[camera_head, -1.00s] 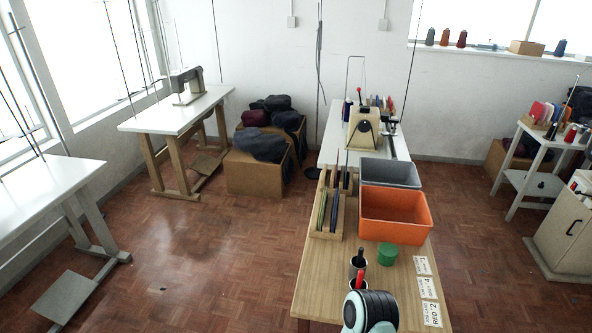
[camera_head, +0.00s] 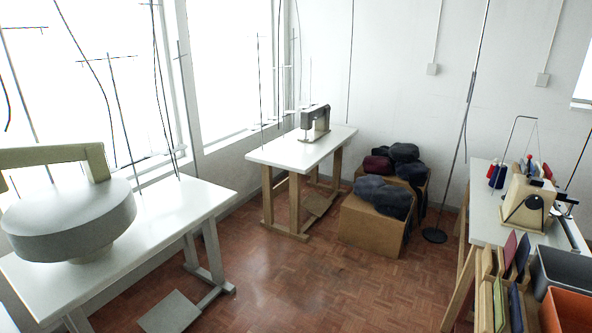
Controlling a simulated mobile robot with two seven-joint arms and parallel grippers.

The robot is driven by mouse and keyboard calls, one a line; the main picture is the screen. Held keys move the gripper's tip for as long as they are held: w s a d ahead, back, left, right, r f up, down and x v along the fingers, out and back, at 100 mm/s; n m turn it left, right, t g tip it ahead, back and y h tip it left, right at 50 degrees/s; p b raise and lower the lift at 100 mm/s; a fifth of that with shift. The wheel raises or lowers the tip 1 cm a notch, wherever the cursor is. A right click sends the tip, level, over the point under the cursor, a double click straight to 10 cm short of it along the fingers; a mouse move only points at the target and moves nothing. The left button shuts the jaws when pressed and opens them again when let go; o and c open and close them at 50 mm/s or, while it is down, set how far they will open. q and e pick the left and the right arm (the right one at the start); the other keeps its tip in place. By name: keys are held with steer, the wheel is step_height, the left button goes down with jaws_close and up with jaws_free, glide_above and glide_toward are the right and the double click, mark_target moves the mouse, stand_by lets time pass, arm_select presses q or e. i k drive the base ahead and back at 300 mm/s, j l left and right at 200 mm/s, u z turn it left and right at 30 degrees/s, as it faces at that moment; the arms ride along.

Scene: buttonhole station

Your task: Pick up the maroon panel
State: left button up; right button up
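A maroon panel (camera_head: 509,248) stands upright in a wooden rack (camera_head: 487,264) on the workbench at the lower right. A dark navy panel (camera_head: 522,256) stands close beside it on the right. In the nearer part of the rack are a green panel (camera_head: 498,303) and a blue panel (camera_head: 516,307). The lower parts of the panels are hidden by the rack. Neither of my grippers is in view.
A grey bin (camera_head: 563,268) and an orange bin (camera_head: 566,312) sit right of the rack. Behind is a beige machine (camera_head: 527,205). A large grey round device (camera_head: 70,220) is at left. Cardboard boxes (camera_head: 372,223) hold dark cloth. The floor (camera_head: 290,285) between is clear.

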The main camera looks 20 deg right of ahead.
mark_target(509, 249)
steer(key=i+z, duration=0.8)
steer(key=i+j+z, duration=0.2)
steer(key=i+z, duration=0.45)
steer(key=z, duration=0.25)
steer(key=i+z, duration=0.3)
steer(key=z, duration=0.2)
steer(key=i+j+z, duration=0.2)
steer(key=z, duration=0.25)
steer(key=i+j+z, duration=0.15)
steer(key=z, duration=0.3)
steer(key=i+j+z, duration=0.2)
steer(key=z, duration=0.25)
steer(key=i+j+z, duration=0.25)
steer(key=z, duration=0.15)
